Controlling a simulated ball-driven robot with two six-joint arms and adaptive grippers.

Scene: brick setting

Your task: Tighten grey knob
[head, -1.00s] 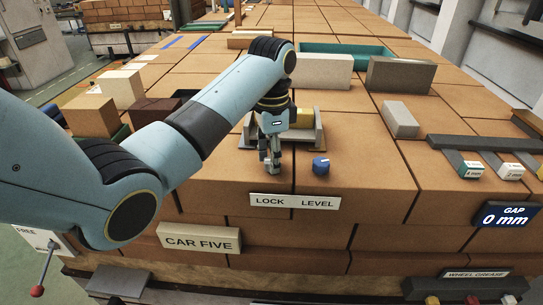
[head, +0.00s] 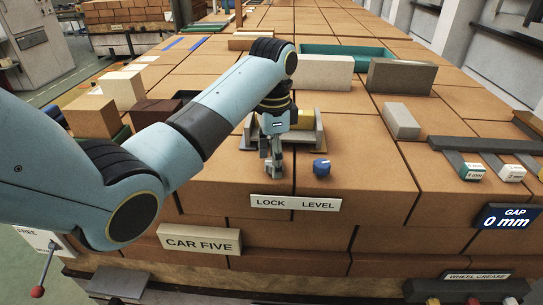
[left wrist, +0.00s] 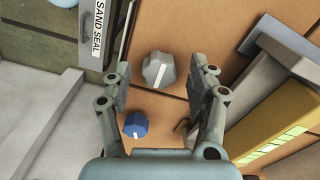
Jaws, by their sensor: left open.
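The grey knob (left wrist: 158,70) is a faceted grey knob with a pale stripe, seen in the left wrist view between my open left fingers, with gaps on both sides. My right gripper is not in view.
A grey cradle with a yellow block (head: 304,120) stands close behind the gripper. A grey block (head: 400,119) and a dark rail with small blocks (head: 480,145) lie to the right. The GAP display (head: 506,217) reads 0 mm. Bare brick lies between.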

